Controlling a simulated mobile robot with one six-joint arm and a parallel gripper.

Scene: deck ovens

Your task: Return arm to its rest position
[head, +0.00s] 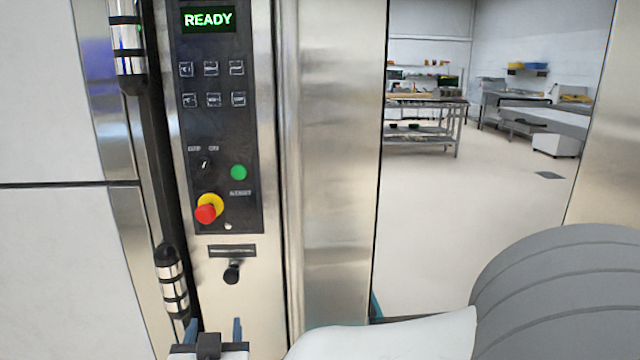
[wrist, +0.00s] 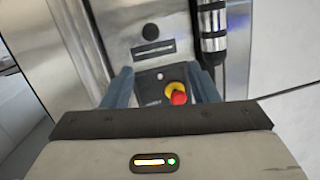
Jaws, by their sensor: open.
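My gripper (head: 214,332) shows at the bottom of the head view, its two blue fingers pointing up and apart with nothing between them. In the wrist view the open fingers (wrist: 163,88) frame the lower part of an oven control panel. The panel (head: 219,130) carries a lit READY display (head: 208,19), several buttons, a green button (head: 238,172) and a red knob on a yellow collar (head: 207,209). The red knob also shows in the wrist view (wrist: 177,97), between the fingers in the picture. I cannot tell the exact gap between fingertips and panel.
A black knob (head: 232,272) sits under a slot below the panel. Steel hinges (head: 171,283) and a white door (head: 60,265) stand at the left. A steel post (head: 335,150) stands right of the panel. Beyond it is open floor (head: 455,220) with steel tables (head: 425,115) farther back.

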